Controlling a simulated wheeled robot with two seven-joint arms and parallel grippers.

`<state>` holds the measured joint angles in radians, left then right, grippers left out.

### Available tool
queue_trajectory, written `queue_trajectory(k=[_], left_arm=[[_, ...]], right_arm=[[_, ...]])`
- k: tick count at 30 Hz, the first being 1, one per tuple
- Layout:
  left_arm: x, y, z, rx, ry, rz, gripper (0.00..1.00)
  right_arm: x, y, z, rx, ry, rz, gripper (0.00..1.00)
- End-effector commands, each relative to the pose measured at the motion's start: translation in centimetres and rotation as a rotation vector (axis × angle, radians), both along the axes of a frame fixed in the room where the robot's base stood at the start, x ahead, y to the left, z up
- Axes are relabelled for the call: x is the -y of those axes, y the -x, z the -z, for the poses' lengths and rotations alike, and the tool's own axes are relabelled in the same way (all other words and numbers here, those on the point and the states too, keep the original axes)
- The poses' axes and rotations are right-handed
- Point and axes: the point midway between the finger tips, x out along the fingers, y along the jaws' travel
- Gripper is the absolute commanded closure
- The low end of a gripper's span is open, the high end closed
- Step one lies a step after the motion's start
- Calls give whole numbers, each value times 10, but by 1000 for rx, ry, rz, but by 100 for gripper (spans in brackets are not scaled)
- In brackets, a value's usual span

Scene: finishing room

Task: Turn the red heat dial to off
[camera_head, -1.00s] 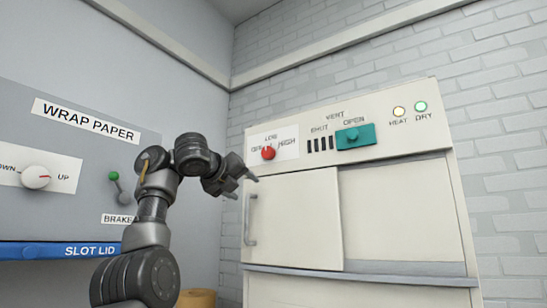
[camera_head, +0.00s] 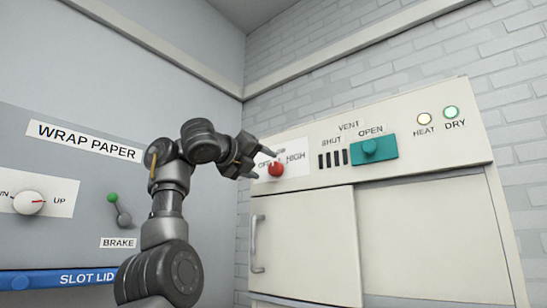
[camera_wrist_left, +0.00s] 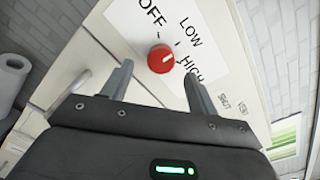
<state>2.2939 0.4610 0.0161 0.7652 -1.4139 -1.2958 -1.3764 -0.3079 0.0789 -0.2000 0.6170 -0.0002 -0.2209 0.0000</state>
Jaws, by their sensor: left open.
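The red heat dial (camera_head: 275,169) sits on a white label plate at the left end of the cream cabinet's top panel. In the left wrist view the dial (camera_wrist_left: 160,59) shows a pale mark on the side toward LOW and HIGH, away from OFF. My left gripper (camera_head: 265,164) is just left of the dial in the head view, partly covering the label. In the left wrist view my left gripper (camera_wrist_left: 158,71) is open, with the dial showing between and beyond its fingertips. I see no contact. My right gripper is not in view.
A teal vent slider (camera_head: 373,149) stands at OPEN, right of the dial. HEAT (camera_head: 424,119) and DRY (camera_head: 451,112) lamps are further right. The cabinet door handle (camera_head: 257,243) is below. A wrap paper panel with a brake lever (camera_head: 118,210) is at left.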

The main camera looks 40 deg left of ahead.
Motion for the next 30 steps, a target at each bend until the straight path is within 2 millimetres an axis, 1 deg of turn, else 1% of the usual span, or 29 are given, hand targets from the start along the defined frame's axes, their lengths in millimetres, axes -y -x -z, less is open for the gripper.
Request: queue_trajectory(k=[1,3,6,9,13,20,23,30], left_arm=[[0,-11,-5,-4,-1,0,41],[0,-23,-4,-3,0,1,41],[-1,-36,-3,-2,1,2,41],[-2,-44,-2,-1,1,1,41],[-2,-49,0,0,0,1,41],[-2,-50,1,0,0,2,41],[-1,-50,1,0,0,3,51],[-1,-50,1,0,0,3,82]], right_arm=[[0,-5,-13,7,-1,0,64],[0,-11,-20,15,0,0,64],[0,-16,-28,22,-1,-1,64],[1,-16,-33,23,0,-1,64],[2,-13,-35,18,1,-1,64],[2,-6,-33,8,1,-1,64],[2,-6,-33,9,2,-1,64],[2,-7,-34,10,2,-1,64]])
